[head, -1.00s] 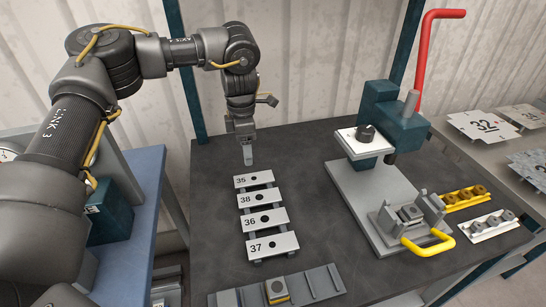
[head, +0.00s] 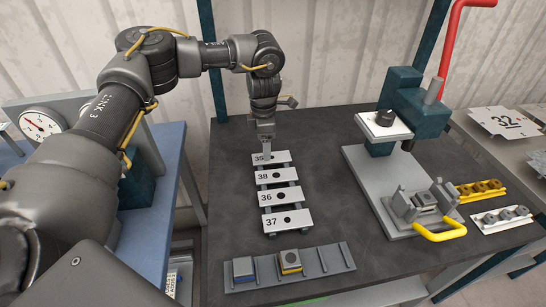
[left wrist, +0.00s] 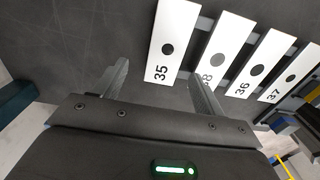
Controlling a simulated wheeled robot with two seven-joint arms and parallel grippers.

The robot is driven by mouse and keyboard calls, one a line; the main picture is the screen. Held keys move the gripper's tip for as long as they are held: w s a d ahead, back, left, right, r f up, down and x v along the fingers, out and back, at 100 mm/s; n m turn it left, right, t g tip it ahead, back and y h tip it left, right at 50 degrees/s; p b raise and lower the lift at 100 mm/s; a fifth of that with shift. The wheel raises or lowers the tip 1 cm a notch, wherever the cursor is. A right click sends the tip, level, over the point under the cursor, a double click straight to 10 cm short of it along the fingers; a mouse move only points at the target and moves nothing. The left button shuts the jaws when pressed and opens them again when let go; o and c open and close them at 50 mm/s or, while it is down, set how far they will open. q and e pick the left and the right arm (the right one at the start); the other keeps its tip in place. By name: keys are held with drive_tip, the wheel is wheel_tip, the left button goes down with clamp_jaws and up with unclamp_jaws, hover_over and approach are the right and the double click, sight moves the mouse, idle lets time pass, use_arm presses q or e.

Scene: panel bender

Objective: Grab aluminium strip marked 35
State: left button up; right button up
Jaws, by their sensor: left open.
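The aluminium strip marked 35 (head: 281,157) is a flat light plate with a dark hole, the farthest of a row of strips on a dark rack. In the left wrist view strip 35 (left wrist: 180,25) lies ahead, its numbered end towards me. My left gripper (head: 267,156) points down at the numbered end of strip 35 and overlaps it in the head view. In the left wrist view the gripper (left wrist: 160,73) is open, its fingers apart with strip 35 between their lines. Contact cannot be told. My right gripper is not in view.
Strips 38 (head: 276,176), 36 (head: 280,197) and 37 (head: 288,220) follow towards me. A grey slotted rail (head: 322,265) lies in front. The bender (head: 405,105) with its red lever (head: 448,45) stands right. The dark table (head: 335,215) is clear between strips and bender.

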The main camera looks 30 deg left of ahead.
use_arm(q)
drive_tip(key=shift+s+a+f+p, duration=0.1)
drive_tip(key=shift+s+f+p, duration=0.25)
drive_tip(key=shift+s+f, duration=0.5)
drive_tip(key=shift+w+f, duration=0.3)
drive_tip(key=shift+f, duration=0.55)
drive_tip(key=shift+s, duration=0.15)
drive_tip(key=shift+c, duration=0.3)
drive_tip(key=shift+f, duration=0.1)
drive_tip(key=c, duration=1)
drive_tip(key=shift+w, duration=0.2)
drive_tip(key=shift+c, duration=0.3)
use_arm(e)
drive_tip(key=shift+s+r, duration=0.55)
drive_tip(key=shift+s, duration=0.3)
